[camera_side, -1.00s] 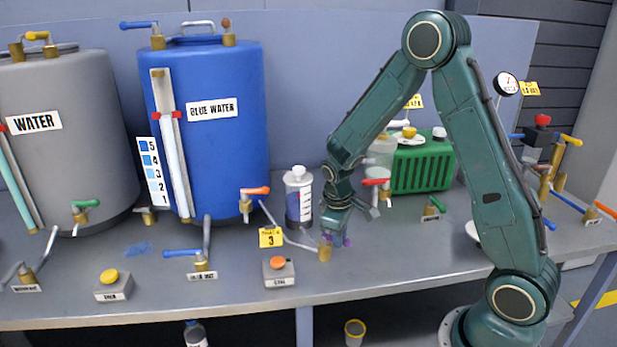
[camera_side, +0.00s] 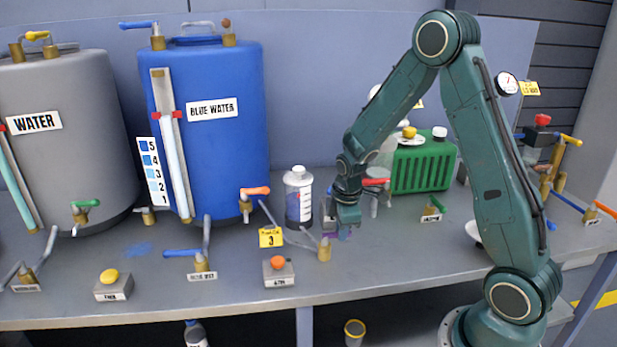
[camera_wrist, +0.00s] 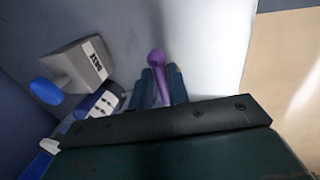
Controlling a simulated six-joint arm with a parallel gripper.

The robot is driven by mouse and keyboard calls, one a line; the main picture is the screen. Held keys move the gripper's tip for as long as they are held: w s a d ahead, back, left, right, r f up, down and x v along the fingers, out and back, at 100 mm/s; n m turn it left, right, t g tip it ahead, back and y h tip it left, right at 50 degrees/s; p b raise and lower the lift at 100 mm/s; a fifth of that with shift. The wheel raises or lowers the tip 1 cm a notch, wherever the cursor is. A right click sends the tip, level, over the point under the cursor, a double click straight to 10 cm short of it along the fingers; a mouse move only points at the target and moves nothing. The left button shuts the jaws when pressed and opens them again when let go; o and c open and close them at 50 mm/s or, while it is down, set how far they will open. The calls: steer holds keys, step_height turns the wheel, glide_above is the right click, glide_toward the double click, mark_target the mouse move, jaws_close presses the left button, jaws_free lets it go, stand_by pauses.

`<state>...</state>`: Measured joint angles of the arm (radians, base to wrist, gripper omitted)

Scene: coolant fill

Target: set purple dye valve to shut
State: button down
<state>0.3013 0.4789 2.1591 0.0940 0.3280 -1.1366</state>
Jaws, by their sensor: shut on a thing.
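The purple dye valve's lever (camera_wrist: 157,62) shows in the wrist view as a purple handle with a rounded end, between my two fingers. In the side view only bits of the purple lever (camera_side: 329,236) show beside and below my fingers. A brass valve body (camera_side: 325,252) stands close to them, near the table's front edge. My gripper (camera_wrist: 161,88) is shut on the purple lever. In the side view my gripper (camera_side: 341,230) is low over the table and hides most of the lever.
A box with an orange button (camera_side: 279,272) and a yellow tag (camera_side: 271,237) are to the left. A red-handled tap (camera_side: 376,182) and a green ribbed unit (camera_side: 424,168) stand behind, to the right.

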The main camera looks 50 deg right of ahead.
steer(key=shift+w, duration=0.1)
steer(key=c, duration=1.3)
jaws_free()
steer(key=shift+c, duration=0.2)
steer(key=shift+r, duration=0.15)
step_height(320, 180, up, 13)
steer(key=s+a, duration=0.2)
steer(key=shift+r, duration=0.15)
steer(key=s+a+r+m+t, duration=0.1)
steer(key=s+a+r+m, duration=0.2)
steer(key=s, duration=0.3)
steer(key=s+a+r+m+t+y, duration=0.1)
steer(key=s+a+r+m, duration=0.2)
steer(key=s+a, duration=0.2)
steer(key=s+a+r+m+t, duration=0.2)
steer(key=s+a+r+m, duration=0.1)
steer(key=s, duration=0.4)
steer(key=shift+s+a+y, duration=0.25)
steer(key=shift+a+y, duration=0.05)
steer(key=shift+a, duration=0.35)
